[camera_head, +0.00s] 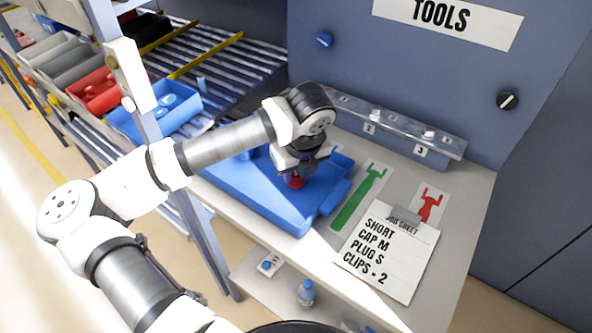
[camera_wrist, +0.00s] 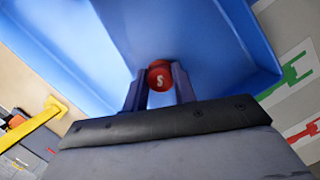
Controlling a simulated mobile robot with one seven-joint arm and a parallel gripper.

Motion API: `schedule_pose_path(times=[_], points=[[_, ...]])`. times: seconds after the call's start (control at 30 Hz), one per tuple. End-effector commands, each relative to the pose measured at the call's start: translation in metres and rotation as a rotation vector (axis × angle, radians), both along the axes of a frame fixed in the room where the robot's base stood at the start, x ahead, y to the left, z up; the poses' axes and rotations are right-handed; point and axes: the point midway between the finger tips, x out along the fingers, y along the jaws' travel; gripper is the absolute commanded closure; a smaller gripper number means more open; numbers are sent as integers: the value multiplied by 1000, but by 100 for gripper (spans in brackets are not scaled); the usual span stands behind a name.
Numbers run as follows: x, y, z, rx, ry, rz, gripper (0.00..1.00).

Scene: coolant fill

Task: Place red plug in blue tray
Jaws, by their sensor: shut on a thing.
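The red plug (camera_wrist: 160,79), marked with an S, sits between the two fingers of my gripper (camera_wrist: 160,90) in the wrist view. In the head view the red plug (camera_head: 295,180) shows just under my gripper (camera_head: 296,172), which points down over the blue tray (camera_head: 285,215). My gripper is shut on the plug. The blue tray (camera_wrist: 215,35) fills most of the wrist view behind the plug. I cannot tell whether the plug touches the tray floor. My wrist and forearm hide the tray's far left part.
A job sheet (camera_head: 388,252) lies on the bench right of the tray, near green (camera_head: 358,198) and red (camera_head: 431,206) tool silhouettes. A numbered rail (camera_head: 395,130) stands behind. At left, a roller rack (camera_head: 215,65) holds a blue bin (camera_head: 183,119) and red bin (camera_head: 97,92).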

Motion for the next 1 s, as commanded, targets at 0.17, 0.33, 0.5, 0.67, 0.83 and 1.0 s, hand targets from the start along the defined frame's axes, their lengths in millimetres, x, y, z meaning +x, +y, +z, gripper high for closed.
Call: schedule_pose_path(times=[0.17, 0.33, 0.5, 0.67, 0.83, 1.0], points=[[0, 0, 0, 0, 0, 0, 54], [0, 0, 0, 0, 0, 0, 51], [0, 0, 2, 0, 0, 0, 51], [-1, -1, 13, 2, -5, 0, 51], [-11, -5, 48, 5, -6, 1, 51], [-20, -9, 83, 5, -4, 0, 51]])
